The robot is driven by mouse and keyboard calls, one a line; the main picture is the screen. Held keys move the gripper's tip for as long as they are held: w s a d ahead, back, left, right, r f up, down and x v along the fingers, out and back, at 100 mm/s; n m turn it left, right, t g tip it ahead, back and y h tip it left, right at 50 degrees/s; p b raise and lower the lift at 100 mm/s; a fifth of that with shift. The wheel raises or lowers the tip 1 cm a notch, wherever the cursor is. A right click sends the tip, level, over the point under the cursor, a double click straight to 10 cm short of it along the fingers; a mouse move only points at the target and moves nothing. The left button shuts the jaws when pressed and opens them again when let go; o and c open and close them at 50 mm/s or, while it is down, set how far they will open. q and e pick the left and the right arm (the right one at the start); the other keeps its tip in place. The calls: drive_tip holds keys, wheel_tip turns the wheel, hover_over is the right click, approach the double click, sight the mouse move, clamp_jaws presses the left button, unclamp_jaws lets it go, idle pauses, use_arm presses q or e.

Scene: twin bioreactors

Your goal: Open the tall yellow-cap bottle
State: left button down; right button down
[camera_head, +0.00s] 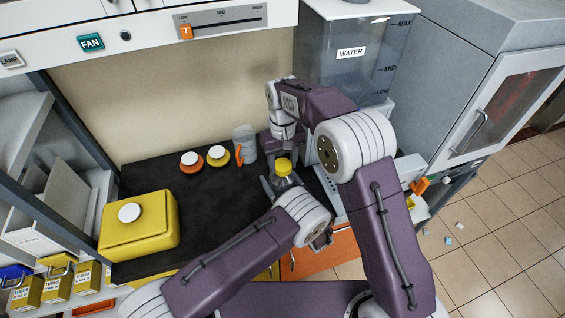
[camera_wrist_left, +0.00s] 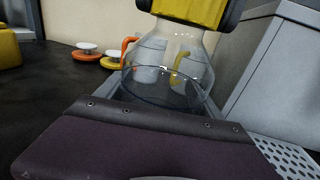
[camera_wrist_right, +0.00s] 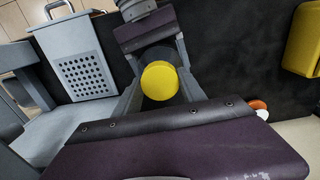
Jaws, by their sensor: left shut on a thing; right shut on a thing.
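The tall bottle (camera_head: 282,181) is clear glass with a yellow cap (camera_head: 283,165) and stands upright near the right side of the black worktop. In the left wrist view its clear body (camera_wrist_left: 165,88) sits between the fingers of my left gripper (camera_head: 278,185), which is shut on it. My right gripper (camera_head: 284,157) comes from above and is shut on the cap. Its dark fingers show on both sides of the cap (camera_wrist_left: 190,10) there. The right wrist view looks down on the round cap (camera_wrist_right: 159,81) between the fingers. The cap's lower edge meets the glass neck.
A clear jug (camera_head: 245,142) with an orange handle stands behind the bottle. An orange knobbed disc (camera_head: 191,167) and a yellow one (camera_head: 217,160) lie to its left. A yellow box (camera_head: 139,238) stands front left. A grey perforated tray (camera_wrist_right: 88,75) is beside the bottle. The worktop's middle is clear.

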sight(283, 164)
drive_tip(key=shift+r, duration=0.1)
idle(0.3)
drive_tip(key=shift+r, duration=1)
wheel_tip(283, 164, up, 4)
drive_tip(key=shift+r, duration=0.1)
use_arm(q)
unclamp_jaws()
